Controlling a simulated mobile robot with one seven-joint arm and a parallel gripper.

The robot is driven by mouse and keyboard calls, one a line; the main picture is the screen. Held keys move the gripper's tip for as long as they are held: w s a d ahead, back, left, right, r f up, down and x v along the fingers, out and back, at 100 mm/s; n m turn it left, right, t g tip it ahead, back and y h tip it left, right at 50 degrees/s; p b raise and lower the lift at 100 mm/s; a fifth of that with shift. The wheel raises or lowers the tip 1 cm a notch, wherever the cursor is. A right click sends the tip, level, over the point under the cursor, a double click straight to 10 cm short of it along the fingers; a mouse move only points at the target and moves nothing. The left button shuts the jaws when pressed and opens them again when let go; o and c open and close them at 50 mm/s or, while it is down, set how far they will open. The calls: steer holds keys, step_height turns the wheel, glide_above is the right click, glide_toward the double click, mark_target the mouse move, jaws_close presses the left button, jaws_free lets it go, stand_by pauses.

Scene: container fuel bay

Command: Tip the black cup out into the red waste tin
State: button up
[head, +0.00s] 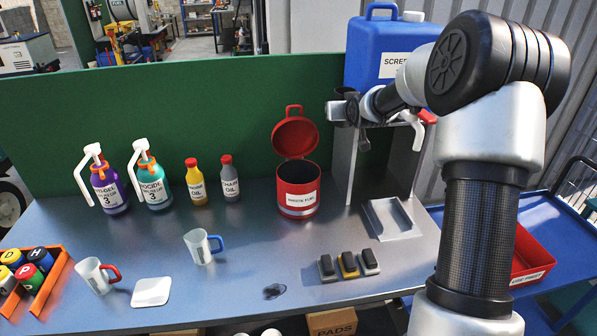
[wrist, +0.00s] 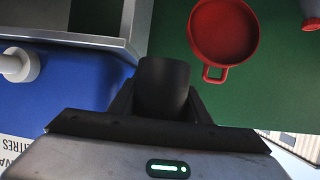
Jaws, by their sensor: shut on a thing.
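My gripper (wrist: 162,100) is shut on the black cup (wrist: 162,82), which shows between the fingers in the wrist view. In the head view, my gripper (head: 352,110) is raised at the top of the grey stand, right of the red waste tin and higher than it. The cup is small and dark there, so its tilt and contents cannot be told. The red waste tin (head: 298,197) stands upright on the bench, with its red lid (head: 295,138) swung open at the back. The lid also shows in the wrist view (wrist: 222,38), apart from the cup.
The grey stand (head: 343,165) and blue screenwash container (head: 372,52) are beside my gripper. Several bottles (head: 195,182) stand left of the tin. A blue-handled mug (head: 200,246), a red-handled mug (head: 95,275) and a grey tray (head: 391,219) are on the bench.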

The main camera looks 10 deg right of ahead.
steer(key=shift+a+f, duration=0.15)
step_height(320, 180, down, 16)
steer(key=a+n+g+h+b, duration=0.1)
steer(key=n+g+h+b, duration=0.1)
steer(key=n+g+h, duration=0.2)
steer(key=shift+w+n+h+b, duration=0.3)
steer(key=shift+n+h+b, duration=0.05)
steer(key=shift+n+h, duration=1.45)
steer(key=shift+a+n+p, duration=0.1)
steer(key=shift+n+p, duration=0.2)
steer(key=shift+a, duration=0.15)
